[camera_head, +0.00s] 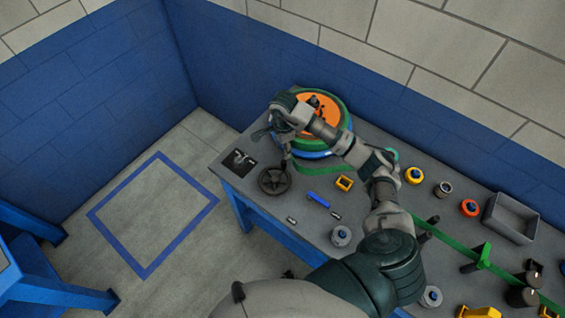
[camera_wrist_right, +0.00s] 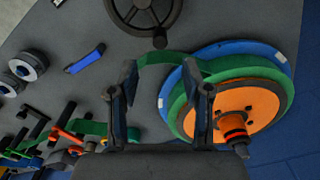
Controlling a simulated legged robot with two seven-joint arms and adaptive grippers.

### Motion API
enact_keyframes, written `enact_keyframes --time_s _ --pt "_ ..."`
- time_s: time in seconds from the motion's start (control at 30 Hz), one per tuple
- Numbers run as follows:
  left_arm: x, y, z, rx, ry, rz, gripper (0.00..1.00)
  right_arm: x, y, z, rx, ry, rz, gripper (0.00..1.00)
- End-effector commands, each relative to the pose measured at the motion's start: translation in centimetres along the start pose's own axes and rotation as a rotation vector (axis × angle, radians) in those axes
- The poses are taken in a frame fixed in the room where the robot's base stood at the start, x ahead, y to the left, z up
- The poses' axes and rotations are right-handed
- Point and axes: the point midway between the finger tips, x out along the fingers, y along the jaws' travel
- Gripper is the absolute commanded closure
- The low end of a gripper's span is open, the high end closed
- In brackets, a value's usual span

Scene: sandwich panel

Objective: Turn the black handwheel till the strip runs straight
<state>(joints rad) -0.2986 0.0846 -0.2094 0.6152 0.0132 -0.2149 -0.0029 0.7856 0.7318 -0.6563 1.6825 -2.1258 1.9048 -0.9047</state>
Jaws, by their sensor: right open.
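The black handwheel (camera_head: 275,181) lies near the left end of the grey bench; its rim, spokes and knob also show in the right wrist view (camera_wrist_right: 146,14), cut by the top edge. My right gripper (camera_head: 273,147) is open and empty, just behind the handwheel and in front of the reel. In the right wrist view its two fingers (camera_wrist_right: 161,72) are spread, with the handwheel beyond them. The green strip (camera_head: 436,234) leaves the large orange, green and blue reel (camera_head: 334,108) and goes right along the bench; my arm hides part of it. I cannot tell whether it runs straight.
A dark card (camera_head: 238,161) lies left of the handwheel. A blue bar (camera_head: 318,199), a yellow block (camera_head: 344,183) and several small parts lie to its right. A grey tray (camera_head: 511,218) stands at the back right. A blue wall runs behind the bench (camera_head: 255,199).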

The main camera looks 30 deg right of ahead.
Motion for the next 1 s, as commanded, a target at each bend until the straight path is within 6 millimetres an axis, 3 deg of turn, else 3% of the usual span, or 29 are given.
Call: enact_keyframes --time_s 0.2,0.43,0.6,0.9,1.0 --pt "-0.9 0.1 -0.2 0.000 0.000 -0.002 0.38 5.3 0.1 -0.2 0.002 -0.004 0.005 0.51" --pt "-1.3 0.1 -0.3 -0.001 0.000 -0.002 0.38 9.4 0.0 -0.2 0.001 -0.004 0.002 0.51" --pt "-1.4 0.2 -0.3 -0.001 0.000 -0.001 0.38 10.8 0.0 -0.2 0.001 -0.003 0.001 0.51" --pt "-1.4 0.2 -0.4 -0.001 0.001 0.000 0.38 10.9 0.0 -0.1 0.000 -0.002 -0.001 0.51" --pt "-1.4 0.2 -0.4 -0.001 0.001 0.000 0.38 10.9 0.0 -0.1 0.000 -0.003 -0.001 0.76"
